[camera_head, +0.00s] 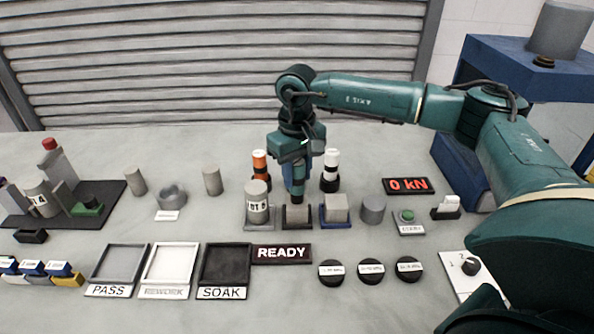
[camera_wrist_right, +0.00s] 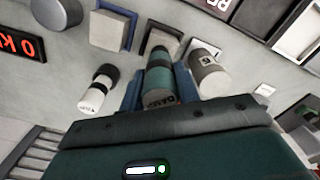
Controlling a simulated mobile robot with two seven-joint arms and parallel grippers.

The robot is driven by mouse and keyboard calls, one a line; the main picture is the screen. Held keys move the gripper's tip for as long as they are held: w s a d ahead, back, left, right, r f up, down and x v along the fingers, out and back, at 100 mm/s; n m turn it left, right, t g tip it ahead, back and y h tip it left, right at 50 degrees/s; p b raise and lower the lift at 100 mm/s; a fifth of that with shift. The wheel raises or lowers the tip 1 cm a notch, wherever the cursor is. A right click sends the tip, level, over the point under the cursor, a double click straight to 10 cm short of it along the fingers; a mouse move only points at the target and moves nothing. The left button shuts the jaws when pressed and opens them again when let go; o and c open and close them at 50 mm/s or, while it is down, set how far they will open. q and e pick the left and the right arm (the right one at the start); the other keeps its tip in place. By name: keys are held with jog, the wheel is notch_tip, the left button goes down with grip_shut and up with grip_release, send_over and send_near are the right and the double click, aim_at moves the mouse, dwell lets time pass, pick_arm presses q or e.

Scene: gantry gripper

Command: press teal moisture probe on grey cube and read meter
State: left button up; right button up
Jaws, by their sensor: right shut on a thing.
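My right gripper (camera_head: 297,168) points straight down and is shut on the teal probe (camera_wrist_right: 160,85), which has a dark band near its lower end. In the right wrist view its tip reaches over a grey cube (camera_head: 297,214) in a dark holder; whether they touch I cannot tell. Another grey cube (camera_head: 336,208) sits in a blue holder just to the right. A dark sign (camera_head: 282,253) reads READY, and a red display (camera_head: 408,186) reads 0 kN. A small white-green light (camera_wrist_right: 145,169) glows on my right gripper's body. My left gripper is out of view.
An orange-black cylinder (camera_head: 260,168) and a white-black one (camera_head: 331,170) stand behind, on either side of the gripper. A labelled grey cylinder (camera_head: 257,203) is close left. PASS (camera_head: 110,291), REWORK and SOAK trays lie in front; a green button (camera_head: 408,216) is right.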

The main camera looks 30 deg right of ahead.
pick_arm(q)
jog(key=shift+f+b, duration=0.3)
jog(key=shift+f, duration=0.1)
pick_arm(e)
jog(key=shift+f, duration=0.45)
dwell(0.8)
